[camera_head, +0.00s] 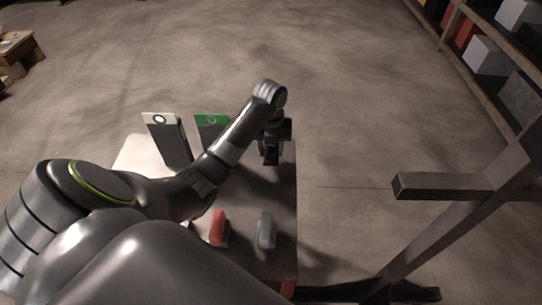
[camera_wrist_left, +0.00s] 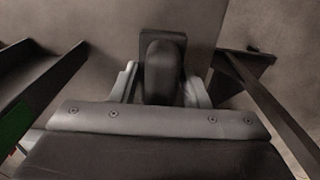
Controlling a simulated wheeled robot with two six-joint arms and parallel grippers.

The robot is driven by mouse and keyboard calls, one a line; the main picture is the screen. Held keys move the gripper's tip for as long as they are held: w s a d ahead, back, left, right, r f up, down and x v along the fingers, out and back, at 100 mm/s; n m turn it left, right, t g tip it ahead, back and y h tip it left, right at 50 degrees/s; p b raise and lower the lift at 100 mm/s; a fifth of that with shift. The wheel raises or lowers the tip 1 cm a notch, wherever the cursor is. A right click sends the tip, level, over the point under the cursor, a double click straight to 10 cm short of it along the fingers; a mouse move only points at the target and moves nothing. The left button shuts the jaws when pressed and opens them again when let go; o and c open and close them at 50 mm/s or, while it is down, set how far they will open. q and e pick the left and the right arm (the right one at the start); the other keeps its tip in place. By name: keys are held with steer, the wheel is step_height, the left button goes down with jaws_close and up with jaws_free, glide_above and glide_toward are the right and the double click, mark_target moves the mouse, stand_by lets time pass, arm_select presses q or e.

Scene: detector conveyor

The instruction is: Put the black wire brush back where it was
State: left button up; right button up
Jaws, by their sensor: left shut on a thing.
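My left gripper (camera_head: 273,140) is at the right edge of the pale table (camera_head: 130,155), beyond the green-topped panel. In the left wrist view, its two pale fingers (camera_wrist_left: 160,92) are shut on the black wire brush (camera_wrist_left: 163,62), one finger on each side of its dark, rounded body. In the head view the brush is hard to tell from the dark gripper. Whether it touches the table is not clear. My right gripper is not in view.
Two upright dark panels stand on the table, one white-topped (camera_head: 160,119) and one green-topped (camera_head: 211,120). A red object (camera_head: 218,228) and a grey object (camera_head: 266,230) are near the front. A metal frame (camera_head: 440,187) stands right; shelves (camera_head: 470,65) are behind it.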

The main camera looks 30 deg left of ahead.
arm_select(q)
steer(key=shift+f, duration=1.35)
steer(key=o, duration=1)
steer(key=shift+r, duration=0.15)
step_height(320, 180, up, 4)
steer(key=shift+w+a+f, duration=0.1)
steer(key=shift+f, duration=0.05)
step_height(320, 180, up, 6)
steer(key=p, duration=0.4)
steer(key=shift+p, duration=0.4)
steer(key=shift+r+p, duration=0.85)
steer(key=shift+r, duration=0.2)
